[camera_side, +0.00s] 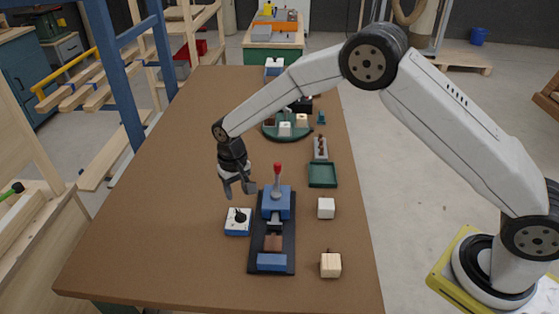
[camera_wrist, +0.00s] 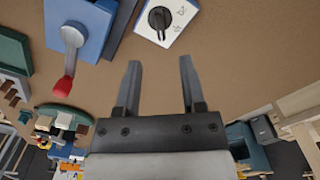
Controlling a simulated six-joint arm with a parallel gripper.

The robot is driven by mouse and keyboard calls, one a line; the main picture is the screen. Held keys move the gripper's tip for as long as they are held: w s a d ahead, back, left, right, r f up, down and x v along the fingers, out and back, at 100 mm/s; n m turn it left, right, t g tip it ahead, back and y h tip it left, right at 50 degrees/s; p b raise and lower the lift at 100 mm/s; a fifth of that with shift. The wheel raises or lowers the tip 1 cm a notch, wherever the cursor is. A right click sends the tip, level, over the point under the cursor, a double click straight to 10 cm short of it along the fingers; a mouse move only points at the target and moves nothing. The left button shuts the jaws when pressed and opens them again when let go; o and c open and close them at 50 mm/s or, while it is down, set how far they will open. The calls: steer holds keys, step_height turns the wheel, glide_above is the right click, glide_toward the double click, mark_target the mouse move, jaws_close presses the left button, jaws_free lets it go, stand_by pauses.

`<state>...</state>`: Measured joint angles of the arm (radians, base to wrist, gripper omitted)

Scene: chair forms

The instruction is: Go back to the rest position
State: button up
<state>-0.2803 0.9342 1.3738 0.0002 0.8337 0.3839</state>
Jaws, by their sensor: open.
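My gripper (camera_side: 238,187) is open and empty, held above the brown table (camera_side: 180,140) near the blue clamp device. The blue clamp device (camera_side: 276,205) has a red-tipped lever, which stands upright in the side view. The red lever tip (camera_wrist: 63,87) also shows at the left of the wrist view. A white and blue switch box (camera_side: 237,222) with a black knob sits left of the clamp, below my gripper; it shows at the top of the wrist view (camera_wrist: 166,18).
Two pale wooden blocks (camera_side: 326,208) (camera_side: 330,265) stand right of the clamp. A green tray (camera_side: 322,175), a narrow grey tray (camera_side: 320,148) and a round green holder (camera_side: 286,131) with blocks lie farther back. The table's left half is clear. Blue posts (camera_side: 113,85) stand beyond the left edge.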

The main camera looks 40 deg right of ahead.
steer(key=s+d+r+t, duration=0.1)
steer(key=s+d+r, duration=0.7)
steer(key=s+d, duration=0.35)
steer(key=s, duration=0.5)
steer(key=s+d+r+n+t, duration=0.1)
steer(key=s+d, duration=0.2)
steer(key=s, duration=0.4)
steer(key=shift+s+d+r+t, duration=0.2)
steer(key=shift+s+d+t, duration=0.1)
steer(key=shift+s, duration=0.1)
